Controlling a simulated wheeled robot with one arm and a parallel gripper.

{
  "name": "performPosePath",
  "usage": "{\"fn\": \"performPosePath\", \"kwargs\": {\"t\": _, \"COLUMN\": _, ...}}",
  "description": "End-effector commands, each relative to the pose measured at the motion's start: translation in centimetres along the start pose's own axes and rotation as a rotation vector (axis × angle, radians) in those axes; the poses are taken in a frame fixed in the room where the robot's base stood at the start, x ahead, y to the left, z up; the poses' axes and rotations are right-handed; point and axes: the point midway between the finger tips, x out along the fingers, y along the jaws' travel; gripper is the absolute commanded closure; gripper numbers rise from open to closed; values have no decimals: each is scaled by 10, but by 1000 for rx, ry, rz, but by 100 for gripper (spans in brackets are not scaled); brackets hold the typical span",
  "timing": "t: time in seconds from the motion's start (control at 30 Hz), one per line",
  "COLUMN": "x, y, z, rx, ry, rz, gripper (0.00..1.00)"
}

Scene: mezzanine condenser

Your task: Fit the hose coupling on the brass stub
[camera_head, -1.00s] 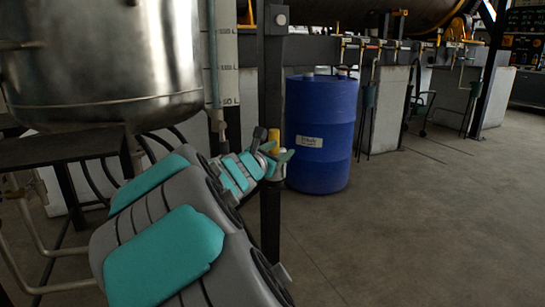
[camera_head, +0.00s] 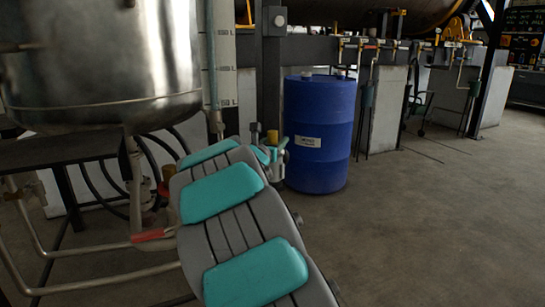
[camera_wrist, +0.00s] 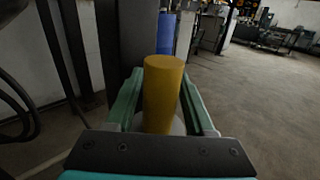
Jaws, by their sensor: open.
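A yellow, brass-like cylinder (camera_wrist: 163,92) stands on a pale round base (camera_wrist: 178,124) in the wrist view. It looks like the brass stub, but I cannot be sure. Its top also shows in the head view (camera_head: 273,136), left of the blue drum. My gripper (camera_wrist: 163,84) is open, with one green jaw on each side of the cylinder. I cannot tell whether the jaws touch it. In the head view my gripper (camera_head: 273,152) is partly hidden behind my arm. I cannot make out a hose coupling for certain.
A blue drum (camera_head: 320,130) stands behind the cylinder, by a dark post (camera_head: 271,80). A steel vessel (camera_head: 100,60) hangs at left above pipes with a red handle (camera_head: 152,235). Black hoses (camera_head: 100,188) curve nearby. The floor (camera_head: 430,220) at right is clear.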

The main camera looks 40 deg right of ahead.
Motion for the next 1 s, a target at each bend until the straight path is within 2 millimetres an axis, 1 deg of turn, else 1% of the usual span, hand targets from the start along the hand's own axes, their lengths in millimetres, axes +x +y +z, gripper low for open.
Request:
{"fn": "performPosePath", "kwargs": {"t": 0.07, "x": 3, "y": 0, "z": 0, "rx": 2, "ry": 0, "rz": -1, "gripper": 46}}
{"fn": "performPosePath", "kwargs": {"t": 0.27, "x": 3, "y": 0, "z": 0, "rx": 2, "ry": 0, "rz": 0, "gripper": 46}}
{"fn": "performPosePath", "kwargs": {"t": 0.73, "x": 3, "y": 0, "z": 0, "rx": 2, "ry": 0, "rz": 0, "gripper": 99}}
{"fn": "performPosePath", "kwargs": {"t": 1.0, "x": 3, "y": 0, "z": 0, "rx": 2, "ry": 1, "rz": 0, "gripper": 100}}
